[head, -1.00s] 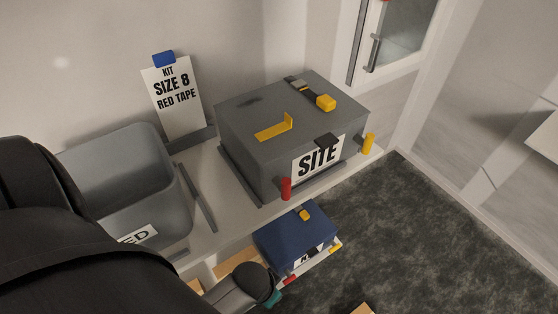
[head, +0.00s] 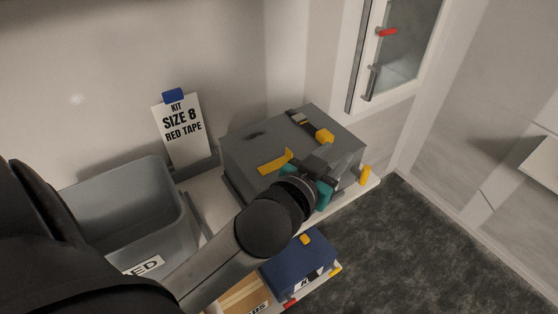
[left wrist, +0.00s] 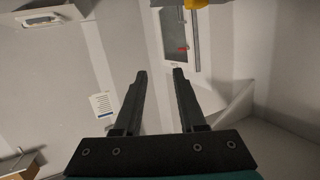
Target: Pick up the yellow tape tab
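The yellow tape tab (head: 273,163), a bent strip with one end raised, is on the lid of the grey SITE box (head: 246,148) in the head view. My left gripper (head: 321,165) is over the front right part of this box, to the right of the tab and apart from it. Its wrist hides most of the box's front and the SITE label. In the left wrist view its two fingers (left wrist: 160,74) are apart with nothing between them. A yellow piece (left wrist: 196,4) shows at that view's top edge; I cannot tell which one. My right gripper is not in view.
A grey bin (head: 182,215) and a SIZE 8 RED TAPE card (head: 183,130) stand left. A blue box (head: 296,263) is below. A glass-fronted cabinet (head: 395,50) is behind right.

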